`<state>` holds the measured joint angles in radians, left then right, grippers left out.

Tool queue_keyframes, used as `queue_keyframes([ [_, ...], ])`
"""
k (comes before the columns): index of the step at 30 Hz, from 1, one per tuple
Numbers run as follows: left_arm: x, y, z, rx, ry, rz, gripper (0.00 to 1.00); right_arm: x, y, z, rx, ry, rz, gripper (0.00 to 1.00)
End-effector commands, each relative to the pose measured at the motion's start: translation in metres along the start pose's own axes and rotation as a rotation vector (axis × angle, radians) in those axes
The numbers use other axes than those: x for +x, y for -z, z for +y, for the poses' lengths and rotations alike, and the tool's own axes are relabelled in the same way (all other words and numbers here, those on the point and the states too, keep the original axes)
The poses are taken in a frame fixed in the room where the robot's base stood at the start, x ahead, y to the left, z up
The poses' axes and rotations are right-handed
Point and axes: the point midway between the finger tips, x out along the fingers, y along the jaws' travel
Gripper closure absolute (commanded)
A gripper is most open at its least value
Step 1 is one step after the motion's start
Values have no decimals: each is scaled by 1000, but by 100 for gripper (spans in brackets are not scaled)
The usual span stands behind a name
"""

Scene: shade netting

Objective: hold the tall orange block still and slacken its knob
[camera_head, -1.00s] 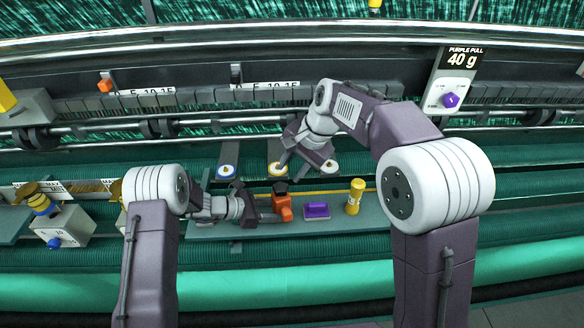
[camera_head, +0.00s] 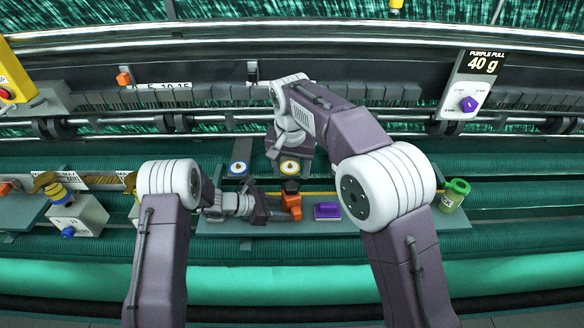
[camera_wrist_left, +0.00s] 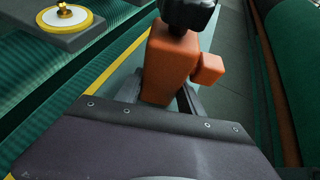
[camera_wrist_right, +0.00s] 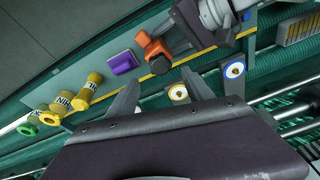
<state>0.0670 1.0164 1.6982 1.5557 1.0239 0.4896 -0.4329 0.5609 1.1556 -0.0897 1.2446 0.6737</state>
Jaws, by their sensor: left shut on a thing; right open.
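The tall orange block (camera_head: 291,205) stands on the grey-green shelf (camera_head: 225,225), with a black knob (camera_head: 291,186) on top. My left gripper (camera_wrist_left: 160,98) is shut on the block from the left; the block (camera_wrist_left: 168,70) and knob (camera_wrist_left: 188,14) show large in the left wrist view, the knob cut off by the top edge. My right gripper (camera_head: 278,155) is above and slightly left of the knob, jaws apart. In the right wrist view the open, empty fingers (camera_wrist_right: 160,85) point toward the knob (camera_wrist_right: 160,65), which is clear of them, and the block (camera_wrist_right: 150,43).
A purple block (camera_head: 327,211) lies right of the orange one. Round white-and-yellow discs (camera_head: 290,168) sit behind it, close to my right gripper. Yellow cylinders (camera_wrist_right: 89,88) show beyond the purple block. A green-and-yellow can (camera_head: 455,194) stands at right.

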Motion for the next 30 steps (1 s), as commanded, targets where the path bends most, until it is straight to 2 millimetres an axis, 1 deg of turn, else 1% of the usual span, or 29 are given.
queue_keyframes([
  [2,0,1,0,-1,1,1,100,2,0,0,1,0,-1,40],
  [5,0,0,0,-1,1,1,100,11,0,0,2,0,-2,40],
  [12,0,0,0,-1,1,0,100,52,-1,1,2,0,-3,40],
  [18,0,0,0,-1,0,1,100,79,0,1,3,0,-3,40],
  [24,0,0,0,-1,1,1,100,90,0,0,3,2,-1,40],
  [30,0,0,0,-1,1,0,100,90,0,0,3,2,0,40],
])
